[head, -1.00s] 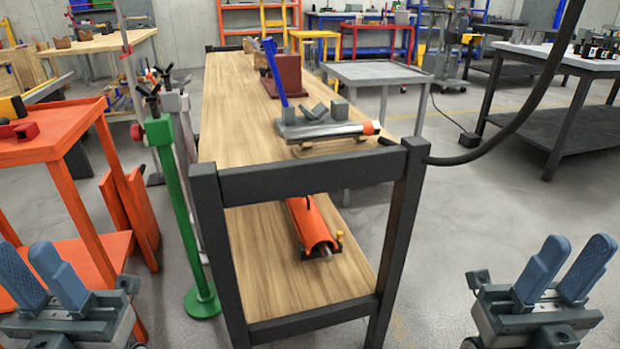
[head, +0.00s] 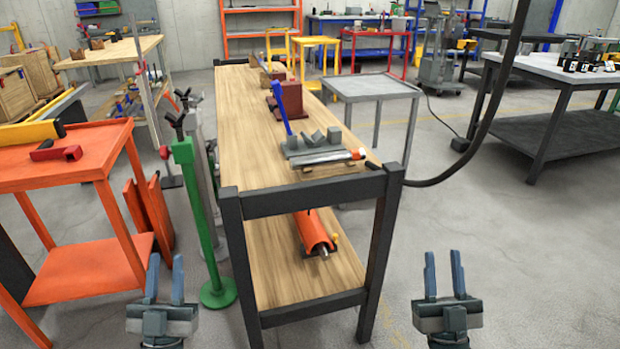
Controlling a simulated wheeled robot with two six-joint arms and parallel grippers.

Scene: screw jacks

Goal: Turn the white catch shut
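I cannot make out a white catch anywhere in the head view. My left gripper (head: 166,274) is at the lower left, fingers pointing up and apart, empty. My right gripper (head: 443,272) is at the lower right, also open and empty. Both are in front of the near end of a long wooden bench (head: 240,132), one to each side, touching nothing. A green screw jack stand (head: 198,215) is on the floor left of the bench, with grey stands (head: 203,135) behind it, partly hidden.
On the bench are a grey V-block fixture (head: 315,155), a blue bar (head: 280,107) and a brown block (head: 289,98). An orange cylinder (head: 313,233) lies on its lower shelf. An orange cart (head: 85,160) stands left. A grey table (head: 370,87) is behind right. Floor at right is clear.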

